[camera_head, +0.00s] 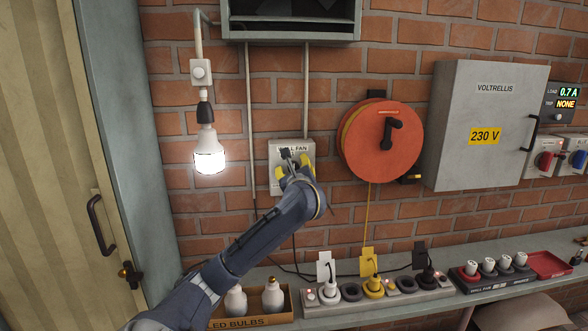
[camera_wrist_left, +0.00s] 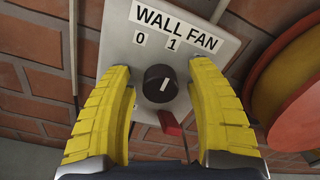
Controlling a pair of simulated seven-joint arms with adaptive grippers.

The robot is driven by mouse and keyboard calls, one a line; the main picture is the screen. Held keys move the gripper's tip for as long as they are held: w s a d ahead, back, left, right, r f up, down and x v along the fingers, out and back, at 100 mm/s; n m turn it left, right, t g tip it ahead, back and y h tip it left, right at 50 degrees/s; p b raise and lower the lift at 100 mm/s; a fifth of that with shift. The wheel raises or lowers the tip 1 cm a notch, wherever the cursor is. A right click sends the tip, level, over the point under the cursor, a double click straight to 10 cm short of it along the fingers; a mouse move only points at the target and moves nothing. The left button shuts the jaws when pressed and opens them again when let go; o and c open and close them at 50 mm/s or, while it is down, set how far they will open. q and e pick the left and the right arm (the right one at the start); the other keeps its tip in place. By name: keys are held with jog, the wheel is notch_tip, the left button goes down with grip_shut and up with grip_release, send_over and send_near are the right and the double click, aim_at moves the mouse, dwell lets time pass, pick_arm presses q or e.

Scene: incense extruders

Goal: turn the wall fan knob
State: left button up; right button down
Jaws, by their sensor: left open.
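The wall fan knob (camera_wrist_left: 160,84) is a round black dial with a white pointer line, seen in the left wrist view. It sits on a pale plate (camera_wrist_left: 205,60) labelled WALL FAN, with marks 0 and 1 above it. The pointer line leans slightly right of upright, toward the 1. My left gripper (camera_wrist_left: 161,88) is open, with its yellow fingers on either side of the knob and gaps showing. In the head view, my left gripper (camera_head: 295,163) is at the plate (camera_head: 278,178) and hides the knob. My right gripper is not in view.
An orange cable reel (camera_head: 360,145) hangs right of the plate, beside a grey 230 V cabinet (camera_head: 478,150). A lit bulb (camera_head: 209,155) hangs to the left. Below, a shelf holds a power strip (camera_head: 325,306) and a box of bulbs (camera_head: 280,318). A red tab (camera_wrist_left: 169,122) shows below the knob.

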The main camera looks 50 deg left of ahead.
pick_arm(q)
jog(key=shift+c, duration=0.3)
grip_shut()
jog(key=shift+m, duration=0.4)
jog(key=m, duration=0.3)
jog(key=shift+m, duration=0.4)
jog(key=m, duration=0.4)
jog(key=shift+m, duration=0.3)
jog(key=shift+o, duration=0.3)
grip_release()
